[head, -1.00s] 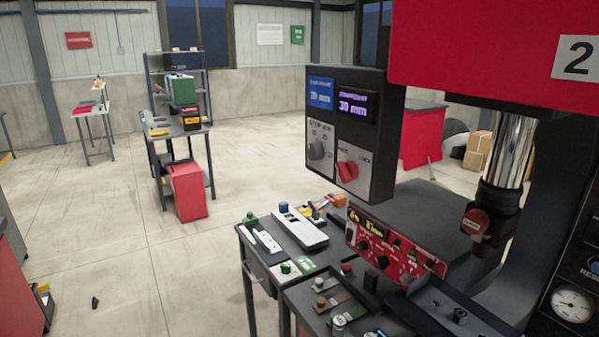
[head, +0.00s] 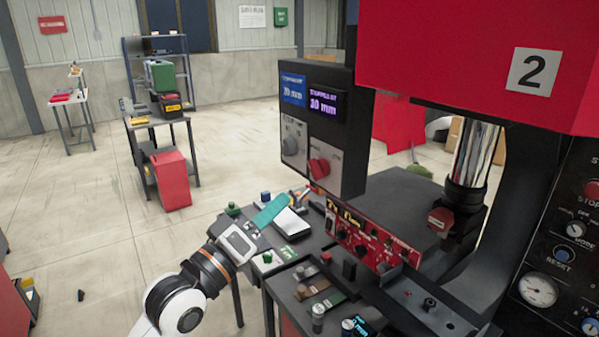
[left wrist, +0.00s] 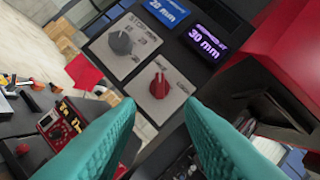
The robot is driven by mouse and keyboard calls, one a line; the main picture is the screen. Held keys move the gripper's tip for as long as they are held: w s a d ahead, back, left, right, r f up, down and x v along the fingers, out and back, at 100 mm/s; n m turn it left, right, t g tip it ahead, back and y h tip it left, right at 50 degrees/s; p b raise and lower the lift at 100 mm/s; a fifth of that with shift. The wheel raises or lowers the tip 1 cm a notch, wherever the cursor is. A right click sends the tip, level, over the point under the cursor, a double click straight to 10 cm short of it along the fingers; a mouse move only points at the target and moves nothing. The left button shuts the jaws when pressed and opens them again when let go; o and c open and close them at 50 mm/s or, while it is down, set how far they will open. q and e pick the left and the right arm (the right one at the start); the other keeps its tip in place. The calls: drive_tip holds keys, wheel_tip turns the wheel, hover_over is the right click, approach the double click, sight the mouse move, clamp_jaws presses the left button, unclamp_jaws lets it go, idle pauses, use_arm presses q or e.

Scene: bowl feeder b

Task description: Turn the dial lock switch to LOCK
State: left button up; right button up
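The dial lock switch is a red knob (head: 319,168) on a light plate at the lower right of the dark control box (head: 346,140). It also shows in the left wrist view (left wrist: 159,86), centred beyond my fingertips. Its small labels are too blurred to read, and I cannot tell surely which one it points to. My left gripper (head: 272,210) has teal fingers and is below and left of the box in the head view. In the left wrist view its fingers (left wrist: 160,108) are spread apart and empty, on either side below the knob, not touching it. My right gripper is not in view.
A grey knob (head: 290,146) on its own plate sits beside the red one. Two displays (head: 323,102) are above. A red panel (head: 365,235) and a worktable with small parts lie below. The red machine head (head: 450,50) overhangs on the right.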

sight(312, 171)
use_arm(q)
drive_tip(key=p+x, duration=0.3)
drive_tip(key=x, duration=0.6)
drive_tip(key=shift+w+d, duration=0.25)
drive_tip(key=shift+w, duration=0.05)
drive_tip(key=shift+c, duration=0.2)
drive_tip(key=shift+s+a+r, duration=0.1)
clamp_jaws()
